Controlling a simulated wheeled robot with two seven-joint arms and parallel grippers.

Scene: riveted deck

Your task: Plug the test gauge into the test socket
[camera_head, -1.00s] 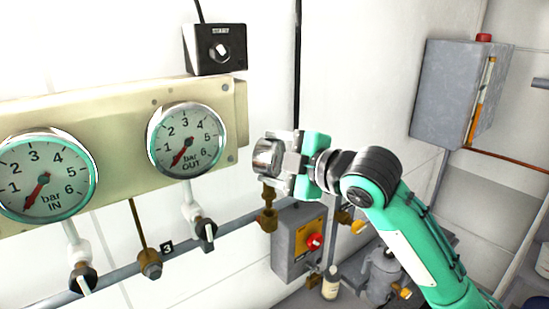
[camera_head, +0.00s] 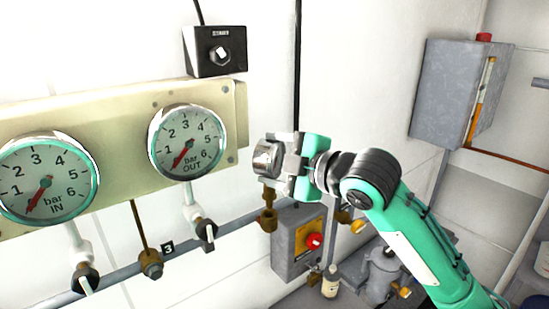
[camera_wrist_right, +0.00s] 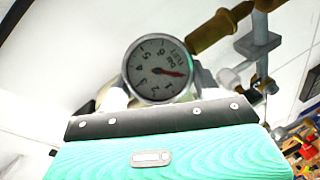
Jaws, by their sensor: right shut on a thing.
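The test gauge (camera_head: 268,158) shows as a round metal case at the end of my right arm. My right gripper (camera_head: 290,162) is shut on it. Its white dial (camera_wrist_right: 157,69) faces the right wrist camera, upside down and tilted, with a brass stem (camera_wrist_right: 219,32) running to the upper right. In the head view the stem (camera_head: 268,194) hangs below the gauge, in line with a brass fitting (camera_head: 268,219) at the pipe, seemingly the test socket. I cannot tell whether the two touch. My left gripper is not in view.
A beige panel carries the IN gauge (camera_head: 45,180) and OUT gauge (camera_head: 187,142), with valves below. Another brass fitting (camera_head: 151,264) sits beside a tag marked 3. A grey box with a red knob (camera_head: 314,241) stands close below my right gripper. A grey cabinet (camera_head: 450,95) hangs right.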

